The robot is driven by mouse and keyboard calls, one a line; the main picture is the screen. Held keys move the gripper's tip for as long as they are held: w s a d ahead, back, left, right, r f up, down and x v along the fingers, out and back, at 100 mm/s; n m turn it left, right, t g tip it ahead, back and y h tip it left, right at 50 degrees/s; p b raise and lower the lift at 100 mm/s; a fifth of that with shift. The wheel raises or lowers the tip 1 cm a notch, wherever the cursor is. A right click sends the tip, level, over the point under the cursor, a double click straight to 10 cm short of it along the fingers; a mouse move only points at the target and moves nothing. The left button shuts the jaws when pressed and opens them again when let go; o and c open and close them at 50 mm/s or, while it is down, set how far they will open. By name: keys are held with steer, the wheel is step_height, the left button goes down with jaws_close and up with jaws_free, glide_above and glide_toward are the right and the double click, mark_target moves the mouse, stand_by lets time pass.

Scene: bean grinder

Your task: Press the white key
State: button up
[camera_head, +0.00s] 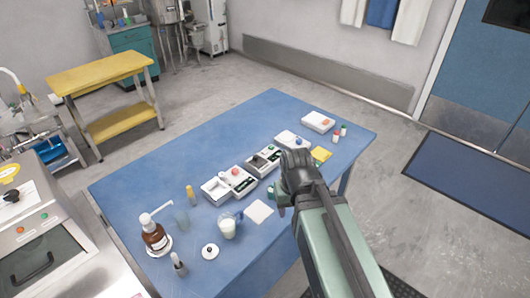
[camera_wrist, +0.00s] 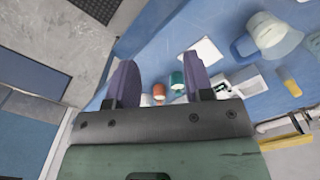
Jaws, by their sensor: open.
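Small white bench devices stand in a row on the blue table (camera_head: 140,190). My gripper (camera_head: 296,160) is over the right side of the table, near the devices, and hides part of the table. In the wrist view its two dark fingers (camera_wrist: 160,78) are apart with nothing held between them.
Small capped bottles (camera_head: 336,136) stand at the back right. The table's far left is clear.

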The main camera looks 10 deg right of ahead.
jaws_close()
stand_by(1.4)
